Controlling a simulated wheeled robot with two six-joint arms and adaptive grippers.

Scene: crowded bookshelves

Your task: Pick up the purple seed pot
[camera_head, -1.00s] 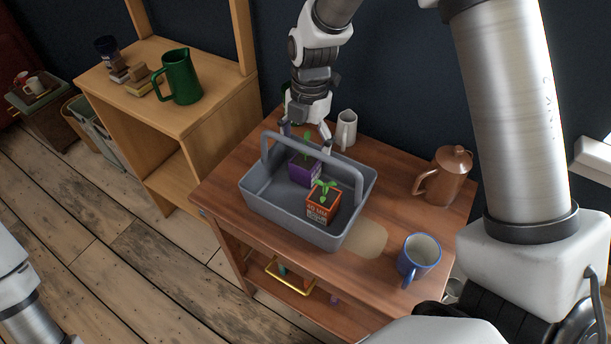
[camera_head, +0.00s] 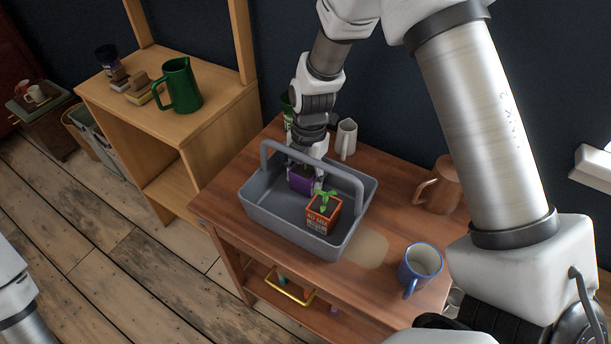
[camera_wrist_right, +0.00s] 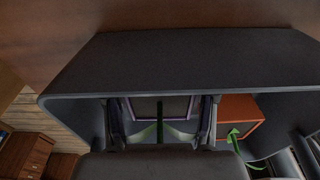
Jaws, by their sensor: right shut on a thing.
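The purple seed pot (camera_head: 300,180) stands in the grey carrier tray (camera_head: 262,212) on the brown table. My right gripper (camera_head: 305,165) reaches down into the tray from above and is shut on the pot. In the right wrist view the pot (camera_wrist_right: 162,106), with dark soil and a green seedling, lies between the two fingers. The gripper hides much of the pot and its plant in the head view. An orange seed pot (camera_head: 323,213) with a green seedling stands to its right in the same tray. My left gripper is out of view.
The tray's handle (camera_head: 312,162) arches close beside my right gripper. A white jug (camera_head: 346,139), a brown lidded pot (camera_head: 440,186) and a blue mug (camera_head: 419,264) stand on the table. A green pitcher (camera_head: 179,86) stands on the wooden shelf at left.

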